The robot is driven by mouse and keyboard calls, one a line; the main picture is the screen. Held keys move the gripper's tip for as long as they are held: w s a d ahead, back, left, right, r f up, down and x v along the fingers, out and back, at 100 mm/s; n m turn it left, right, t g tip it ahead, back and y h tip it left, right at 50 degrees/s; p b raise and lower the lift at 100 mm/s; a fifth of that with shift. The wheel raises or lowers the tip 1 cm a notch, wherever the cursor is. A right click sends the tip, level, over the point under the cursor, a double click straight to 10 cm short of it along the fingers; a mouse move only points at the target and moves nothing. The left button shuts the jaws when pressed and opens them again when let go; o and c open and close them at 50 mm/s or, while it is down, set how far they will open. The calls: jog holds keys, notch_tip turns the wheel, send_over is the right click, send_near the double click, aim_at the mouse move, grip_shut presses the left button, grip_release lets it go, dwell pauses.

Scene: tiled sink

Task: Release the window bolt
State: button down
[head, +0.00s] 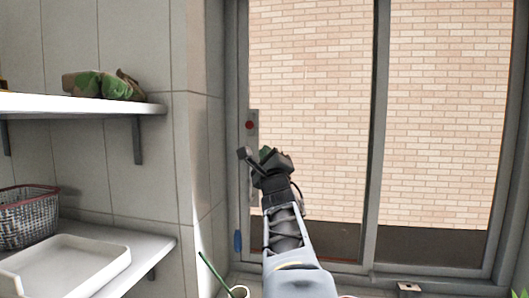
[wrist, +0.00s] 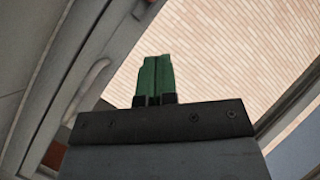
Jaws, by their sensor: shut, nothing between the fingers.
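The window (head: 320,80) has a grey frame and sliding panes. On its left upright is a grey plate with a red round spot (head: 249,125), which looks like the bolt's fitting. My gripper (head: 266,153) is in front of the window, just below and right of that plate in the head view. In the wrist view its green fingers (wrist: 153,78) are together, with nothing between them. A pale curved handle or recess (wrist: 95,78) shows on the frame to their left, apart from the fingers. The fingertips are partly hidden in the head view.
A shelf (head: 60,103) with a green-brown bundle (head: 103,86) juts from the tiled wall at left. Below are a wire basket (head: 28,215) and a white tray (head: 68,266). A cup (head: 239,291) with a green stick stands at the bottom.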

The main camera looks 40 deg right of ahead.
jog(key=shift+b+v, duration=0.6)
jog(key=shift+v, duration=1.7)
jog(key=shift+d, duration=0.1)
